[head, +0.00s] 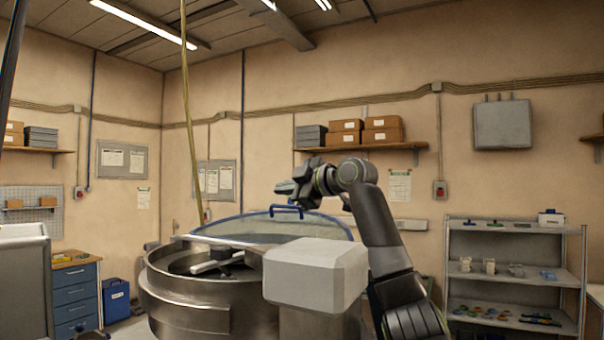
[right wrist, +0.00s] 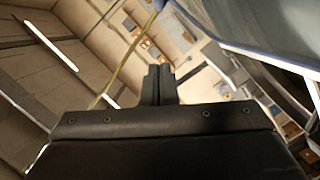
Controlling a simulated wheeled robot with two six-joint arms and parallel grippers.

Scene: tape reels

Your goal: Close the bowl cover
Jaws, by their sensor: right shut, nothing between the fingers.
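The large steel bowl (head: 190,310) stands in the middle of the head view, with a mixing arm (head: 217,261) inside it. Its clear cover (head: 315,228) with a blue rim is raised open at the bowl's far right side. A blue handle (head: 287,209) sits at the cover's top edge. My right gripper (head: 283,188) is just above the handle, shut and empty. In the right wrist view its fingers (right wrist: 159,73) are together, and the blue-edged cover (right wrist: 275,52) lies to the right. My left gripper is not in view.
A pale grey box-shaped housing (head: 316,275) stands right of the bowl, in front of the cover. A shelf rack (head: 515,270) with small parts is at the right. A blue drawer cabinet (head: 75,295) is at the left. A yellowish hose (head: 188,120) hangs above the bowl.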

